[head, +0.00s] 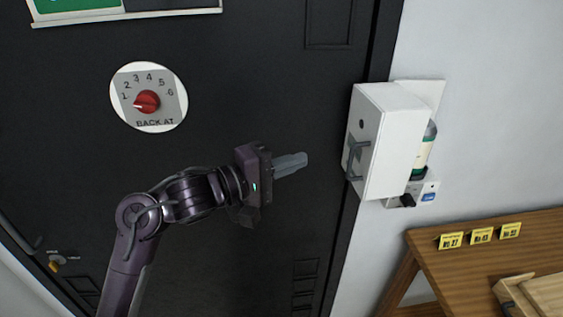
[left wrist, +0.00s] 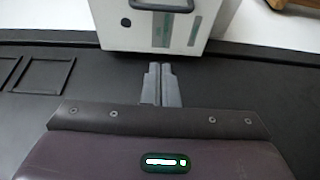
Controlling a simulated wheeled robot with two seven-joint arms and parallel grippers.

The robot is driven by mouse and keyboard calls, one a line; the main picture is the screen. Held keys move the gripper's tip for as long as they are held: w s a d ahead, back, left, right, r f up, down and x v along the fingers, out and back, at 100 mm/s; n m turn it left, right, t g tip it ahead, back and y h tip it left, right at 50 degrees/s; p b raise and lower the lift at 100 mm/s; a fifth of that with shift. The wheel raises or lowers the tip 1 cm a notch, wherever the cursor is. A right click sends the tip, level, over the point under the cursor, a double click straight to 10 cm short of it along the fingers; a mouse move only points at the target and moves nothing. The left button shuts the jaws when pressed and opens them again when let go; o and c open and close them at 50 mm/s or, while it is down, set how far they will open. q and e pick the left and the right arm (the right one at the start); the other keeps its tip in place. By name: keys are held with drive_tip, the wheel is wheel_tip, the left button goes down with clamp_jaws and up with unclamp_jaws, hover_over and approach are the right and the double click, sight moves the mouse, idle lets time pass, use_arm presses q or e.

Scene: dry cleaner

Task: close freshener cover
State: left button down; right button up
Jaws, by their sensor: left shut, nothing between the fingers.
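The white freshener cover (head: 398,142) juts out from its back plate (head: 435,95) on the wall beside the dark door. It stands open, and a bottle with a pale label (head: 425,150) shows at its right side. A grey handle (head: 356,156) is on the cover's left-facing face. My left gripper (head: 303,160) is shut and empty, left of the handle and apart from it in the head view. In the left wrist view, the closed fingers (left wrist: 160,70) point toward the cover (left wrist: 115,22) and its handle (left wrist: 162,5). My right gripper is not in view.
A small unit with a black knob and blue label (head: 428,196) sits below the freshener. A wooden table (head: 470,265) with yellow number tags (head: 481,236) stands lower right. The dark door (head: 250,80) carries a round dial sign (head: 149,97).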

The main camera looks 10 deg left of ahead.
use_arm(q)
drive_tip(key=w+d+p, duration=0.1)
drive_tip(key=d+p, duration=0.1)
drive_tip(key=d, duration=0.5)
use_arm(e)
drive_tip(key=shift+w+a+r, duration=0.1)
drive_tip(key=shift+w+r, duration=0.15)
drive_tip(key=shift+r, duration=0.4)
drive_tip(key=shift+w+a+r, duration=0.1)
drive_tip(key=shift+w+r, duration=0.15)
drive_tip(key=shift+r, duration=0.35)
use_arm(q)
drive_tip(key=shift+w+f, duration=0.1)
drive_tip(key=shift+w, duration=0.05)
